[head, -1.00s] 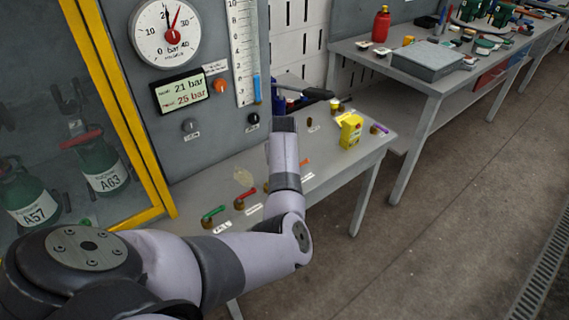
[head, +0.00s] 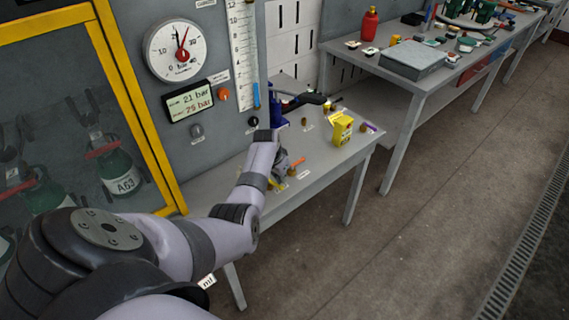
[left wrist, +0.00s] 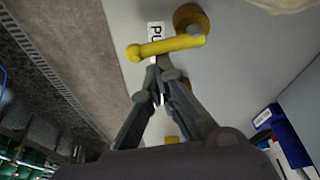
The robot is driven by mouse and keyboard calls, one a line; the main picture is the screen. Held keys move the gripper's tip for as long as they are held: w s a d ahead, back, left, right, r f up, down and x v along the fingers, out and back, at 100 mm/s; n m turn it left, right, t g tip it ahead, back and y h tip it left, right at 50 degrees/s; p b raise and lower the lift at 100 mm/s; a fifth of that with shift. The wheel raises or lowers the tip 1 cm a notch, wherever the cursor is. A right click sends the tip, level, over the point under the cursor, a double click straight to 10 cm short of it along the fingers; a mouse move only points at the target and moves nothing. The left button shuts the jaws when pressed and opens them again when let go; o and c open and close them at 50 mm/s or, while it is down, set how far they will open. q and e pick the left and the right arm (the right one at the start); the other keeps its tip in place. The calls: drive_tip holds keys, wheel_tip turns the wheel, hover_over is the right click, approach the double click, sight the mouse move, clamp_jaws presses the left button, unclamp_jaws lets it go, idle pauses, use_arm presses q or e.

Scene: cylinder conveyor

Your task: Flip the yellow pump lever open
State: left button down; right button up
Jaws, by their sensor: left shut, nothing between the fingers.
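The yellow lever (left wrist: 165,47) lies across the top of the left wrist view, beside a round brass fitting (left wrist: 190,17). A white label (left wrist: 155,32) reading "PU" is partly covered by it. My left gripper (left wrist: 160,72) is shut and empty, with its fingertips right at the lever's edge. I cannot tell whether they touch it. In the head view my left gripper (head: 284,170) is low over the bench (head: 320,172), and my forearm hides much of the lever row. A bit of yellow shows beside the gripper there. My right gripper is not in view.
An orange lever (head: 298,163) stands close to the right of my gripper. Farther right are a yellow box (head: 342,130) and a purple lever (head: 370,127). A blue device with a black handle (head: 312,98) stands behind. The gauge panel (head: 225,50) rises behind the bench.

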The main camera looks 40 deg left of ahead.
use_arm(q)
drive_tip(key=shift+s+r+m, duration=0.1)
drive_tip(key=shift+s+m, duration=0.05)
drive_tip(key=shift+m, duration=0.25)
drive_tip(key=shift+m+p, duration=0.3)
drive_tip(key=shift+s+d+f+p, duration=0.2)
drive_tip(key=shift+p, duration=0.2)
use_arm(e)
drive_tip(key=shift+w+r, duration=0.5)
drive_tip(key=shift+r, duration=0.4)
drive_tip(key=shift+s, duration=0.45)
use_arm(q)
drive_tip(key=shift+d, duration=0.1)
